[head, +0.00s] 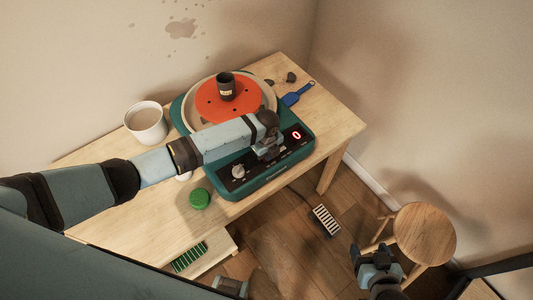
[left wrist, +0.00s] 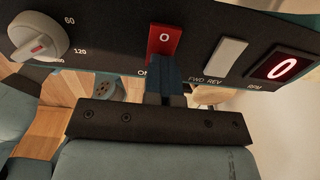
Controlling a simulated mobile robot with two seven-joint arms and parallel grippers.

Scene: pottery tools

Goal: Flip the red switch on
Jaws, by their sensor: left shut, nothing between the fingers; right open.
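The red switch (left wrist: 164,40), marked O, is on the dark control panel of the green pottery wheel (head: 236,190). In the left wrist view it stands between a round knob (left wrist: 38,38) and a light FWD/REV switch (left wrist: 225,58). My left gripper (head: 268,154) is over the panel and hides the red switch in the head view. Its shut, empty fingertips (left wrist: 166,60) are at the switch's lower end; I cannot tell whether they touch it. The RPM display (left wrist: 283,67) shows a red 0. My right gripper (head: 368,258) is open, away from the table.
A white bucket (head: 146,124), a green lid (head: 199,199) and a blue-handled tool (head: 292,98) are on the table. A stool (head: 424,234) and a pedal (head: 326,220) are at right.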

